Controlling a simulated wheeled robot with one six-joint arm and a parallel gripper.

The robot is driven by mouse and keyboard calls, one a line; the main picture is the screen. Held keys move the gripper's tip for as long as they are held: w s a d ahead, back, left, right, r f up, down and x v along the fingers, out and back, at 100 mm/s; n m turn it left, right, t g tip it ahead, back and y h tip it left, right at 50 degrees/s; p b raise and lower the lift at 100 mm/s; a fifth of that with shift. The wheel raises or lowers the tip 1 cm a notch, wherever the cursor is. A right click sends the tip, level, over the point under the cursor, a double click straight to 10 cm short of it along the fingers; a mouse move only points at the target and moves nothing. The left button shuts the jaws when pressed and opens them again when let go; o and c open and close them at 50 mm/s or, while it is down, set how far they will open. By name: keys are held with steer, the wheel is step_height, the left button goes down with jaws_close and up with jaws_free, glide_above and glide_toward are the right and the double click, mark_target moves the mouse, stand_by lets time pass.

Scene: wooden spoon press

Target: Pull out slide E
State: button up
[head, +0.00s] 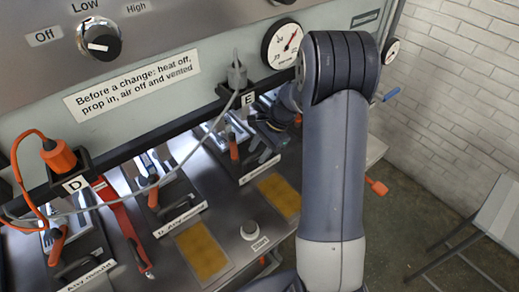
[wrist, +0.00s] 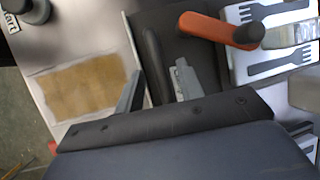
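Slide E sits under the plate marked E (head: 248,99) in the head view, with a dark pull handle (head: 260,156) at its front. In the wrist view the dark handle bar (wrist: 153,66) lies between the two grey fingers of my gripper (wrist: 159,70). A gap shows between the fingers and the bar, so the gripper looks open around or just above it. An orange-handled lever (wrist: 215,28) and the fork-shaped mould (wrist: 280,65) are on the slide.
A yellow pad (wrist: 80,88) lies in front of the slide. A Start button (head: 250,230) stands beside it. A grey cable (head: 205,135) runs from the plug above E down to the left.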

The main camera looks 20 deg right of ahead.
steer(key=shift+c, duration=0.5)
jaws_close()
